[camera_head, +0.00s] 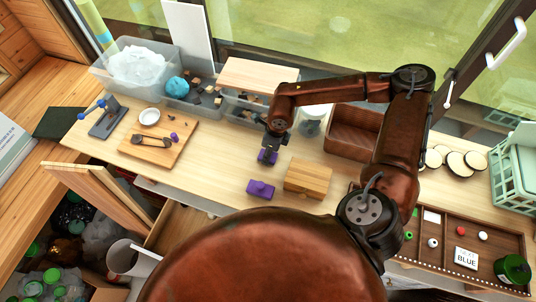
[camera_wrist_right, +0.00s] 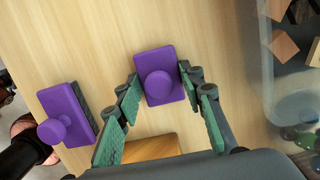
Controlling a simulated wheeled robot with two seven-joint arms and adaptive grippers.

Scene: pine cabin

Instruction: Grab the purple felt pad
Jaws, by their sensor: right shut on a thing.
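Two purple pads, each a block with a round knob on top, are in view. One purple felt pad (camera_wrist_right: 172,62) is between the green-padded fingers of my right gripper (camera_wrist_right: 156,98), which is shut on it. In the head view my right gripper (camera_head: 270,146) points down, and this pad (camera_head: 267,157) shows just below it, at or just above the table; I cannot tell which. The other purple pad (camera_head: 260,189) lies on the table nearer to me, apart from the gripper. It also shows in the wrist view (camera_wrist_right: 66,115), with a dark lower layer. My left gripper is not in view.
A wooden box (camera_head: 308,180) stands right of the loose pad. Clear bins (camera_head: 137,66) and a wooden board (camera_head: 160,145) are at the left. A brown tray (camera_head: 352,133) and a compartment tray (camera_head: 490,265) are at the right. Table left of the gripper is clear.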

